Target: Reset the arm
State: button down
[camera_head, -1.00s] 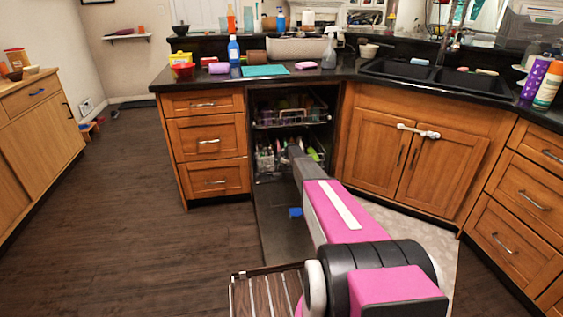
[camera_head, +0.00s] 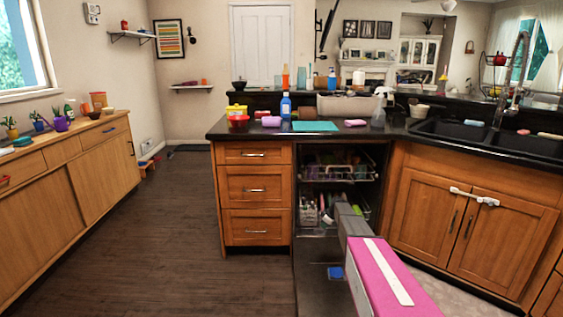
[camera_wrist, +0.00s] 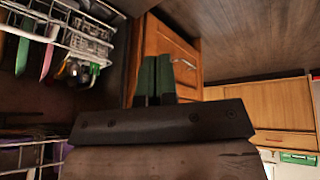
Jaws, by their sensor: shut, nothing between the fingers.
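My gripper (camera_wrist: 156,80) shows in the wrist view with its two dark green fingers side by side, shut and empty. A wooden drawer front and the racks show beyond the fingers there, with no clear contact. In the head view my pink and grey arm reaches from the bottom right toward the open dishwasher (camera_head: 312,262); its fingers cannot be made out there. The dishwasher's upper rack (camera_head: 335,172) and lower rack (camera_head: 308,217) hold several items. These racks also show at the left of the wrist view (camera_wrist: 84,42).
A blue object (camera_head: 335,272) lies on the lowered dishwasher door. A drawer cabinet (camera_head: 255,205) stands left of the opening, and the sink cabinet (camera_head: 470,225) stands right. The dark counter (camera_head: 228,131) runs above. The wooden floor (camera_head: 165,235) at the left is clear.

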jog(key=s+a+r+m+g+h, duration=0.1)
jog(key=s+r+m, duration=0.3)
jog(key=s, duration=1.1)
jog(key=s+a+r+m+g+h, duration=0.1)
jog(key=s+a+r+m, duration=0.2)
jog(key=s, duration=1.3)
jog(key=s+a+r+m+g+h, duration=0.1)
jog(key=s+r+m, duration=0.3)
jog(key=s, duration=1.1)
jog(key=shift+s+a+r+m+g+h, duration=0.15)
jog(key=shift+a+r+m+g+h, duration=0.25)
jog(key=shift+a, duration=0.5)
jog(key=shift+r, duration=0.1)
